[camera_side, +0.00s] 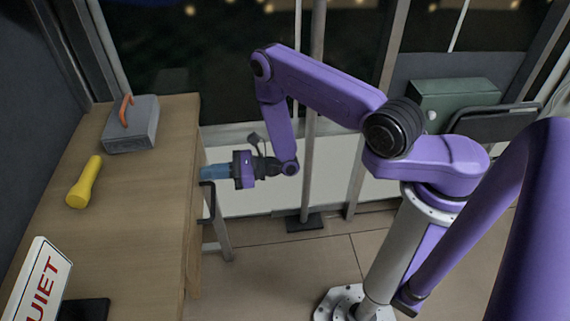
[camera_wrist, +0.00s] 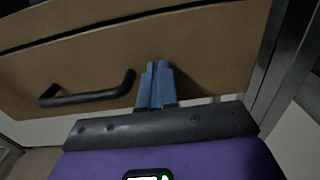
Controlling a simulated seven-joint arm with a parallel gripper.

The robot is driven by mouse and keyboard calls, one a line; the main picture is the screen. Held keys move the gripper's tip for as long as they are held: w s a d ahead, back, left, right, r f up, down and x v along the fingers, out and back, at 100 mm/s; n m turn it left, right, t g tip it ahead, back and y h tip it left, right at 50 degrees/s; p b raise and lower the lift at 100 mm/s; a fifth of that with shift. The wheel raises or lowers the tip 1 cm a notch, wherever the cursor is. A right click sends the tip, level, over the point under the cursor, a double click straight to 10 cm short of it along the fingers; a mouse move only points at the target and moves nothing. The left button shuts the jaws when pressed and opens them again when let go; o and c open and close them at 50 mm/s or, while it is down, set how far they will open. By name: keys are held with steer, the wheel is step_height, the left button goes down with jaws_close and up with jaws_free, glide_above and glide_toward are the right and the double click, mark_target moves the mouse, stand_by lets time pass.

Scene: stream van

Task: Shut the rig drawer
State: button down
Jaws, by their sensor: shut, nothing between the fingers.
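The rig drawer has a plain wooden front with a black bar handle. Its front (camera_wrist: 70,70) fills much of the wrist view, with the handle (camera_wrist: 88,93) left of my fingers. In the side view the handle (camera_side: 209,196) shows at the desk's right edge, just below my fingers. My gripper (camera_side: 203,172) is shut and empty, its blue fingers pointing left at the drawer front. In the wrist view my gripper (camera_wrist: 158,68) is right of the handle, at or very close to the wood; contact is unclear. I cannot tell how far the drawer stands out.
On the wooden desk (camera_side: 150,215) are a grey box with an orange handle (camera_side: 131,125), a yellow flashlight (camera_side: 84,182) and a QUIET sign (camera_side: 38,283). A metal post (camera_side: 311,150) stands behind my arm.

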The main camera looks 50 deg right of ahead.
steer(key=shift+x, duration=1.05)
steer(key=shift+a+r, duration=0.1)
steer(key=shift+s, duration=0.1)
steer(key=v, duration=1.4)
steer(key=s+a+r+n+g+y, duration=0.1)
steer(key=s+a+r+n+g, duration=0.2)
steer(key=s+r+n+g, duration=0.45)
steer(key=s+a+r+n+g+y, duration=0.1)
steer(key=s+a+r+n+g, duration=0.3)
steer(key=n+g, duration=0.8)
steer(key=s+d+r+n+t+h, duration=0.3)
steer(key=s+d+r+n+h, duration=0.1)
steer(key=n, duration=0.6)
steer(key=s+d+r+n+t+h, duration=0.4)
steer(key=s+d+n+h, duration=0.3)
steer(key=n+h, duration=0.3)
steer(key=shift+s+d+r, duration=0.2)
steer(key=shift+s+r, duration=0.25)
steer(key=shift+r, duration=0.35)
